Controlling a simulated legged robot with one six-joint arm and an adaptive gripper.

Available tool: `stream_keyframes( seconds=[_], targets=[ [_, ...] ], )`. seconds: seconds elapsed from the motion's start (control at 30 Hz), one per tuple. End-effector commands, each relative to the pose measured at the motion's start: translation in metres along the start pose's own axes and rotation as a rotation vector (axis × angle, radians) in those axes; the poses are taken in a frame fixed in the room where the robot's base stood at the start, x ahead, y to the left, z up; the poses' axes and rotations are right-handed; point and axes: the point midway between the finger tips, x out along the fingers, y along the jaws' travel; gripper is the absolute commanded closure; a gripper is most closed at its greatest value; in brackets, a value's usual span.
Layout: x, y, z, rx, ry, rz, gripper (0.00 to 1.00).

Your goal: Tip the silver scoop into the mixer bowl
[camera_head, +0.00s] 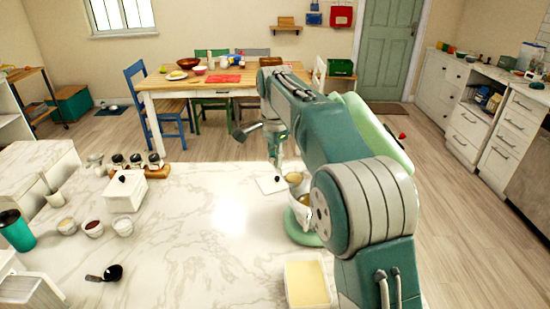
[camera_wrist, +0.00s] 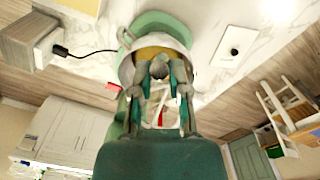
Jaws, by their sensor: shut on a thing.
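The mixer bowl (camera_head: 302,212) stands on the green mixer base (camera_head: 300,235) at the counter's far right edge, partly hidden by my arm. In the wrist view the bowl (camera_wrist: 126,68) opens behind the fingertips, with yellow-tan matter (camera_wrist: 150,52) inside. My gripper (camera_head: 278,168) points down beside and above the bowl. In the wrist view my gripper (camera_wrist: 160,68) is shut on a small grey rounded piece, which looks like part of the silver scoop (camera_wrist: 160,72). The rest of the scoop is hidden, and its tilt cannot be told.
A tub of yellow matter (camera_head: 306,284) stands at the counter's front right. A black scoop (camera_head: 106,273), small bowls (camera_head: 93,228), a white lidded box (camera_head: 125,190) and a teal cup (camera_head: 17,232) are on the left. The counter's middle is clear.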

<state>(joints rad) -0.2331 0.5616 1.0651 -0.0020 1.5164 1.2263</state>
Motion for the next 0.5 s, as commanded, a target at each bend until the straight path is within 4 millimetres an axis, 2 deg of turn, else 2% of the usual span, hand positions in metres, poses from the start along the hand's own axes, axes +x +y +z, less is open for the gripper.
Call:
stream_keyframes(
  seconds=[0.5],
  targets=[
    [0.030,0.000,-0.001,0.000,-0.001,0.000,1.00]
  ],
)
